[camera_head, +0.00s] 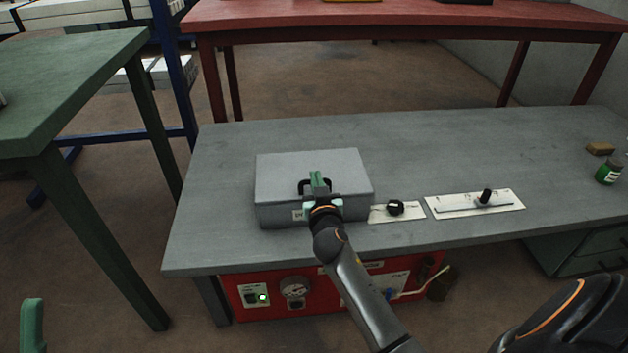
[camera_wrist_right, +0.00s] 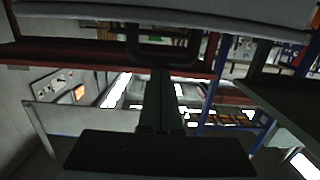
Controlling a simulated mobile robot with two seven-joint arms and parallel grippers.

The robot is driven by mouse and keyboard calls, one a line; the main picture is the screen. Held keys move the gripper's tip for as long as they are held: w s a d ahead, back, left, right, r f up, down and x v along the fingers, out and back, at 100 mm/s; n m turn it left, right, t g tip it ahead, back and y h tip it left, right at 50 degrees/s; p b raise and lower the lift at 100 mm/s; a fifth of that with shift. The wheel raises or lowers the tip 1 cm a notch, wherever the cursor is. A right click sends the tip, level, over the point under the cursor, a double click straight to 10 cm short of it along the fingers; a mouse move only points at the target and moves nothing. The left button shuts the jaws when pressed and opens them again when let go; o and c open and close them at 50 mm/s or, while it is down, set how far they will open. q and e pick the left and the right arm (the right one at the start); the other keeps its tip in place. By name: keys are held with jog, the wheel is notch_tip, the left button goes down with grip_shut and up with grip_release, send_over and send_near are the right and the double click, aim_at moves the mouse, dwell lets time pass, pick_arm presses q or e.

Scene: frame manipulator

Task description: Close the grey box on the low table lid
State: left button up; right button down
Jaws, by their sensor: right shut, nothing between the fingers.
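The grey box (camera_head: 275,190) stands on the low grey table (camera_head: 230,245), left of the middle. Its lid (camera_head: 310,168) looks flat on top, with no clear gap showing; I cannot tell if it is fully seated. A dark handle (camera_head: 303,186) is at the front; a dark loop (camera_wrist_right: 190,52) shows in the right wrist view. My right gripper (camera_head: 318,180) is shut and empty, at the box's front edge by the handle. It hides part of the front; contact is unclear. A green fingertip of my left gripper (camera_head: 32,325) shows at the lower left corner.
Right of the box are a plate with a dark knob (camera_head: 396,208) and a white slider panel (camera_head: 475,203). A green jar (camera_head: 608,172) and a brown block (camera_head: 600,148) stand far right. A green table (camera_head: 70,85) is left, a red table (camera_head: 400,18) behind.

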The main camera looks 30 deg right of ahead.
pick_arm(q)
jog(key=shift+s+f+b, duration=0.1)
jog(key=shift+f+b, duration=0.25)
jog(key=shift+f, duration=0.3)
pick_arm(e)
jog(key=shift+s+f, duration=0.15)
jog(key=shift+f, duration=0.4)
jog(key=shift+a+f, duration=0.1)
jog(key=shift+f, duration=0.05)
